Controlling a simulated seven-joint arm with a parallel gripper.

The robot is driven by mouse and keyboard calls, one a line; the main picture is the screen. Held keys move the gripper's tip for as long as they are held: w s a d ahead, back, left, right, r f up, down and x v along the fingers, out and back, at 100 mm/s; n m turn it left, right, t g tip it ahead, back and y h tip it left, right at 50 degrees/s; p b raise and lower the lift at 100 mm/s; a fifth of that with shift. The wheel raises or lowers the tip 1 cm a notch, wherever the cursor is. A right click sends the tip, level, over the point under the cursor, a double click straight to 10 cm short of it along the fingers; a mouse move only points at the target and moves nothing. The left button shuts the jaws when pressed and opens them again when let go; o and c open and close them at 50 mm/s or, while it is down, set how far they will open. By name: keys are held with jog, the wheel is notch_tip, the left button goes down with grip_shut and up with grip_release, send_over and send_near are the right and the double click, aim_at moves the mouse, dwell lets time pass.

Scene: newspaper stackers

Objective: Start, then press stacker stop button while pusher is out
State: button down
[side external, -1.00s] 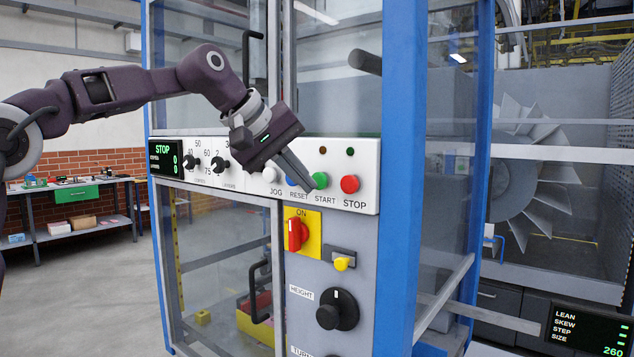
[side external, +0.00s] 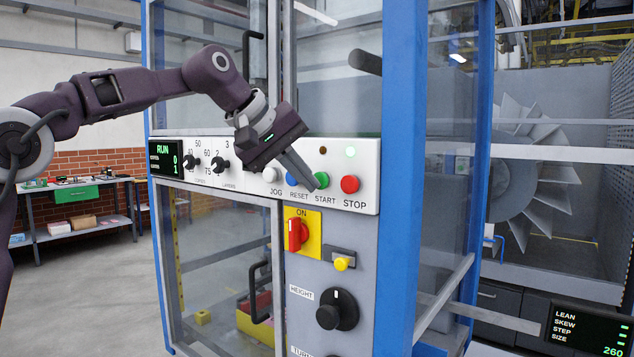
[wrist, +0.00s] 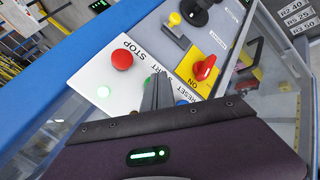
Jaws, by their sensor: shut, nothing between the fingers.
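The red STOP button (side external: 349,184) is at the right end of the white control panel (side external: 258,190). It also shows left of my fingers in the wrist view (wrist: 122,59). The green START button (side external: 322,180) is just left of it. My gripper (side external: 316,187) is shut and empty, with its fingertips at the START button, partly covering it; whether they touch cannot be told. The display (side external: 164,157) reads RUN, with 0 and 1 below. A green lamp (side external: 350,151) above STOP is lit. I cannot make out the pusher.
The blue RESET button (side external: 291,180) and white JOG button (side external: 269,174) are left of START. Below are a red switch (side external: 297,234), a yellow knob (side external: 342,264) and a black height knob (side external: 337,309). A blue post (side external: 399,150) stands right of the panel.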

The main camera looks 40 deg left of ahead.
dwell(0.7)
jog(key=shift+s, duration=0.8)
jog(key=s, duration=0.5)
